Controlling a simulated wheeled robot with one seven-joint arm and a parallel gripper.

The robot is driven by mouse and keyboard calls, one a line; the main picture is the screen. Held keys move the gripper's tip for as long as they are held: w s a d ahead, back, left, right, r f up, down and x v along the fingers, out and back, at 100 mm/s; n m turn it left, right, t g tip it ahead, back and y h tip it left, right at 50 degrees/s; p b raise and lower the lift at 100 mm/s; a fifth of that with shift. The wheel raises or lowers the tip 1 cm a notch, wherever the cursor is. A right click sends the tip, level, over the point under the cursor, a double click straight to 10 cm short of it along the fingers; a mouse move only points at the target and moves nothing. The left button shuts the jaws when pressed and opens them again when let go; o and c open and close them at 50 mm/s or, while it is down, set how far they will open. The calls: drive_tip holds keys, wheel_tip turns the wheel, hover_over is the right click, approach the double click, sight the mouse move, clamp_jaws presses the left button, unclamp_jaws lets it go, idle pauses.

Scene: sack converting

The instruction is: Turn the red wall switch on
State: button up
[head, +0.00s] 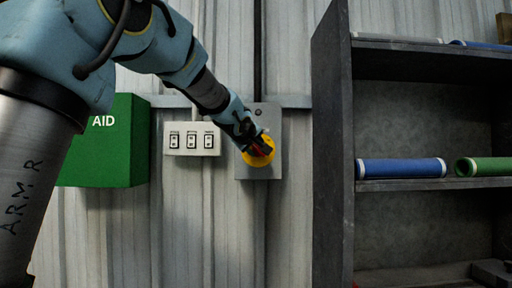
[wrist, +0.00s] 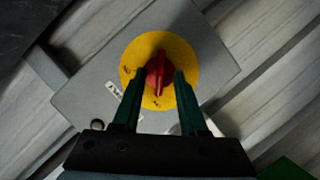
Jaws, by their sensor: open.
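The red wall switch (wrist: 158,73) is a red rotary knob on a yellow round plate (wrist: 188,60), fixed to a grey box (wrist: 85,95) on the wall. In the head view the grey box (head: 245,172) sits left of the shelf, and the yellow plate (head: 262,161) is partly covered by my gripper (head: 259,148). In the wrist view my gripper (wrist: 158,82) is open, with one dark green finger on each side of the knob's lower part. I cannot tell whether the fingers touch the knob. A small label on the box is partly hidden by the left finger.
A white panel with three switches (head: 192,151) is just left of the grey box. A green first aid box (head: 110,160) hangs further left. A dark shelf (head: 335,140) stands to the right, holding a blue roll (head: 400,168) and a green roll (head: 485,167).

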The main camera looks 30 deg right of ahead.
clamp_jaws()
drive_tip(key=shift+b, duration=0.4)
idle(0.4)
drive_tip(key=m+y+b, duration=0.1)
drive_tip(key=m+b, duration=0.1)
drive_tip(key=shift+s+d+b, duration=0.15)
drive_tip(key=shift+d+b, duration=0.05)
drive_tip(key=shift+b, duration=0.15)
drive_tip(key=m+y+b, duration=0.2)
drive_tip(key=m+t+b, duration=0.1)
drive_tip(key=m, duration=0.1)
drive_tip(key=shift+s+d+r+y, duration=0.1)
drive_tip(key=shift+d+y, duration=0.15)
drive_tip(key=shift+y, duration=0.15)
drive_tip(key=m+y+b, duration=0.1)
drive_tip(key=m, duration=0.1)
drive_tip(key=m+t+y+b, duration=0.1)
drive_tip(key=m, duration=0.1)
drive_tip(key=m+t+y+b, duration=0.1)
drive_tip(key=m, duration=0.1)
drive_tip(key=shift+s+d+y, duration=0.2)
drive_tip(key=shift+d+y, duration=0.1)
drive_tip(key=shift+d, duration=0.1)
drive_tip(key=shift+m+t, duration=0.3)
